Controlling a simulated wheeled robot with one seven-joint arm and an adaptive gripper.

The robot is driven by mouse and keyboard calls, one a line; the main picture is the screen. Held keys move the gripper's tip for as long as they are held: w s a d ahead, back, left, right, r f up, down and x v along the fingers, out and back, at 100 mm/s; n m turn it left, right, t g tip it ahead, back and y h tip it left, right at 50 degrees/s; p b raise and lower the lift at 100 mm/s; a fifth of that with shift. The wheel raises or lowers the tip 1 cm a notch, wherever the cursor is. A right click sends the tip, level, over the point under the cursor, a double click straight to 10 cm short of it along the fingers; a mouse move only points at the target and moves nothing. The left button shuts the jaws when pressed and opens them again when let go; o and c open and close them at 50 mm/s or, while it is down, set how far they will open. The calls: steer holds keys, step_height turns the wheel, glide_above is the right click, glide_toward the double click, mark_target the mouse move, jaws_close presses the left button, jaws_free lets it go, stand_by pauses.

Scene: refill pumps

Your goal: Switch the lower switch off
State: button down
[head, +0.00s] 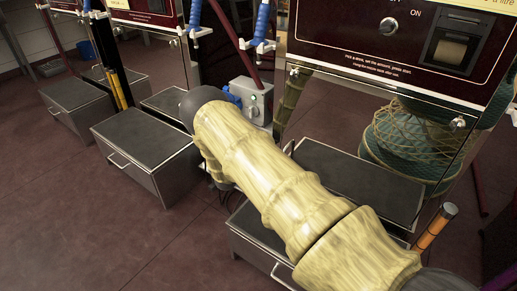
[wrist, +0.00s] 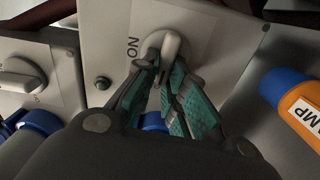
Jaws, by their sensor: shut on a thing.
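In the wrist view my gripper (wrist: 164,66) has its teal-padded fingers closed on the pale knob of a rotary switch (wrist: 171,45). This switch sits on a light grey box with the word ON beside it. A second switch (wrist: 22,75) with a pale knob is on another grey box at the left; nothing touches it. Which one is the lower switch is not clear from this view. In the head view a grey switch box (head: 255,98) shows just beyond my arm, and my gripper is hidden behind the arm.
An orange bottle with a blue cap (wrist: 286,87) is at the right. In the head view, low grey boxes (head: 147,140) stand on the floor, and a pump cabinet (head: 390,45) stands at the right.

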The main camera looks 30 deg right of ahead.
steer(key=shift+f+n, duration=0.1)
steer(key=shift+n, duration=0.4)
steer(key=c, duration=1.5)
jaws_free()
steer(key=v, duration=1.2)
